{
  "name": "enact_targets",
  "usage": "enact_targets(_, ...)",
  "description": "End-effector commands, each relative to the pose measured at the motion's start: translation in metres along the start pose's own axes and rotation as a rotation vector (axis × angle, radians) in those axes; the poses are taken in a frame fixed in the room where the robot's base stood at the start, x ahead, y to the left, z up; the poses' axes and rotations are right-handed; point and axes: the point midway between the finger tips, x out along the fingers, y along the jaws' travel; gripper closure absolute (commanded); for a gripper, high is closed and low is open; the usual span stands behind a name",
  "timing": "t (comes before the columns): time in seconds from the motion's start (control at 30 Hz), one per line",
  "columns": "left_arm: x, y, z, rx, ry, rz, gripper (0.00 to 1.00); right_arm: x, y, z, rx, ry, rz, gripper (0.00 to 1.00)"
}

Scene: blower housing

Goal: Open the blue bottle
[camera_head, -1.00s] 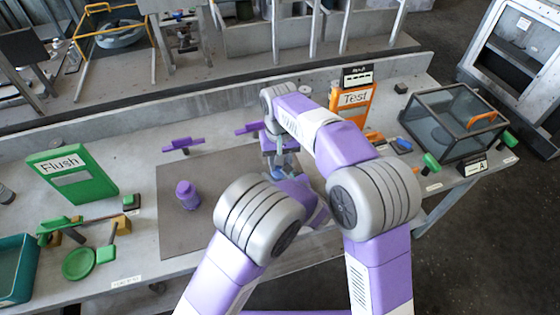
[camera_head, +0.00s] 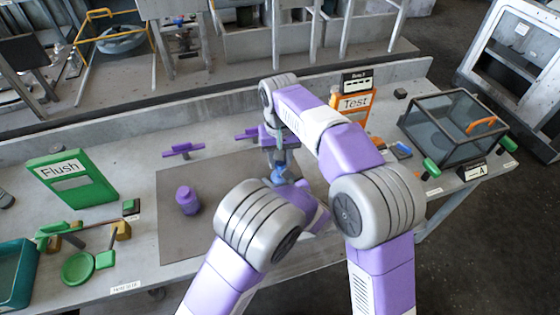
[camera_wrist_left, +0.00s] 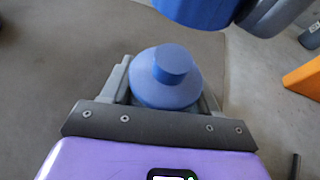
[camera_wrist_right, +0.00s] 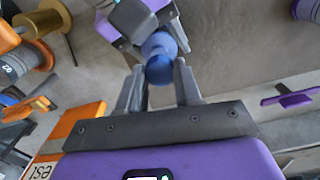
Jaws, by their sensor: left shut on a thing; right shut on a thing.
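The blue bottle (camera_wrist_left: 165,85) is upright between the fingers of my left gripper (camera_wrist_left: 165,95), which is shut on its body. Its narrow neck shows on top in the left wrist view. A wider blue cap (camera_wrist_left: 195,8) is above and apart from the neck, beside grey parts of my right gripper. In the right wrist view the cap (camera_wrist_right: 160,68) sits between the fingertips of my right gripper (camera_wrist_right: 161,72), which is shut on it. In the head view the bottle (camera_head: 284,175) shows below my right gripper (camera_head: 279,155); my left arm hides much of the left gripper.
A purple bottle (camera_head: 188,199) stands on the grey mat (camera_head: 190,240) to the left. Purple parts (camera_head: 182,150) lie behind it. A green Flush board (camera_head: 75,180) is at left, an orange Test board (camera_head: 358,105) behind my right arm, and a clear-sided case (camera_head: 455,118) at right.

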Motion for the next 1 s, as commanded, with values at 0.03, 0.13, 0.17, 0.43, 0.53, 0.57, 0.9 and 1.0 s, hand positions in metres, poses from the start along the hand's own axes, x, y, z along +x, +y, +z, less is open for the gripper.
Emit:
enact_targets(0.03,0.000,0.000,0.000,0.000,0.000,0.000,1.00,-0.007,0.000,-0.001,0.000,0.003,-0.001,1.00)
enact_targets(0.13,0.000,0.000,0.000,0.000,0.000,0.000,1.00,-0.017,0.000,0.000,0.000,0.002,0.000,1.00)
enact_targets(0.17,0.000,0.000,0.000,0.000,0.000,0.000,1.00,-0.019,0.000,0.000,0.000,0.001,0.000,1.00)
enact_targets(0.43,0.000,0.000,0.000,0.000,0.000,0.000,0.39,-0.022,0.000,0.000,0.000,-0.001,0.001,1.00)
enact_targets(0.53,0.000,0.000,0.000,0.000,0.000,0.000,0.23,-0.022,0.000,0.000,0.000,-0.001,0.000,1.00)
enact_targets(0.57,0.000,0.000,0.000,0.000,0.000,0.000,0.19,-0.022,0.000,0.000,0.000,-0.001,0.000,1.00)
enact_targets(0.9,-0.001,0.000,0.000,0.000,0.000,0.000,0.10,-0.022,0.000,0.000,0.001,-0.001,0.000,1.00)
enact_targets(1.0,-0.004,-0.001,0.002,0.000,0.000,0.001,0.10,-0.026,0.000,0.000,0.001,-0.001,0.000,1.00)
